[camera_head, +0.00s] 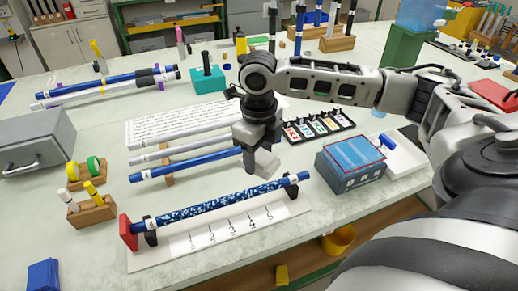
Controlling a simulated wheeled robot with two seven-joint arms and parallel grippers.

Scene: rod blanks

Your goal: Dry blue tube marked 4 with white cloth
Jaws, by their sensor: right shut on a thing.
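A blue tube with pale speckles (220,203) lies across a white stand (215,240) in the front middle, its left end by a red stop (128,232). The stand carries a printed scale of numbers. A small white label sits near the tube's left end, too small to read. My right gripper (258,158) hangs just above and behind the tube's right half. It is shut on a small pale grey-white piece, which seems to be the white cloth, mostly hidden by the fingers. I see a gap between it and the tube. My left gripper is out of view.
Another blue rod (185,165) and a grey rod lie behind on a wooden rest. A blue box (352,165) stands right of the tube, beside a white tray (400,155).

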